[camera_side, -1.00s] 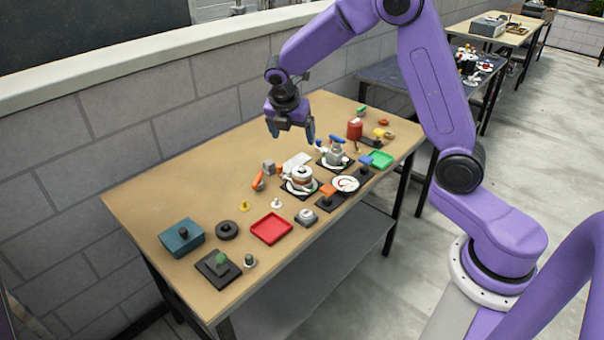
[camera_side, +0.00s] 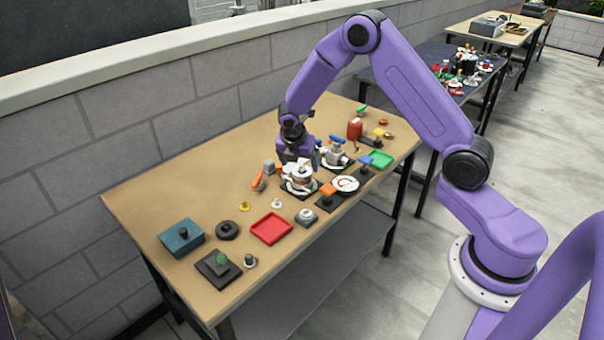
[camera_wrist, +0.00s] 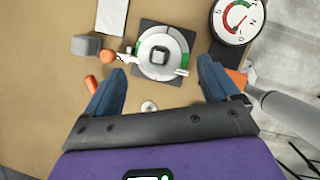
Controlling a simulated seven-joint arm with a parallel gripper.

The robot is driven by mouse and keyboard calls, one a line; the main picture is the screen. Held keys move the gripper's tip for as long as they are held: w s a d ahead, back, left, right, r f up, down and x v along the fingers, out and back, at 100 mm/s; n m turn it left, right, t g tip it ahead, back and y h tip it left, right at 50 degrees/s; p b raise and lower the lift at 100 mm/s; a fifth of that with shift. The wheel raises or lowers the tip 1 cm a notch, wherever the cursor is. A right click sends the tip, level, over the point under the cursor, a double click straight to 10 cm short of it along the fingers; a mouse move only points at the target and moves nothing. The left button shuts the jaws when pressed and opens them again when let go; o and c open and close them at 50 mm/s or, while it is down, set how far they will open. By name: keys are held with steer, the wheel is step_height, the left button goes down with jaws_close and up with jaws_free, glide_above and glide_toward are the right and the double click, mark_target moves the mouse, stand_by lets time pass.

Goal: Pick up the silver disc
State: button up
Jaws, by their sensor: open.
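A round silver-and-white disc (camera_wrist: 146,47) with a dark square knob (camera_wrist: 162,55) at its centre sits on a dark square base, with green marks along its rim, in the wrist view. In the side view the disc unit (camera_side: 299,181) stands mid-table, its top partly hidden by my gripper. My gripper (camera_wrist: 160,78) is open and empty, its blue fingers pointing down on either side of the disc. In the side view my gripper (camera_side: 297,158) is low, just above the unit; contact cannot be told.
A dial gauge (camera_wrist: 238,18) stands right of the disc, and a grey block (camera_wrist: 87,45) with an orange-handled piece is at its left. The left-back table area is clear.

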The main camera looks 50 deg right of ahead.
mark_target(301, 167)
steer(key=shift+x, duration=1.9)
steer(key=c, duration=1.2)
steer(key=shift+r, duration=0.15)
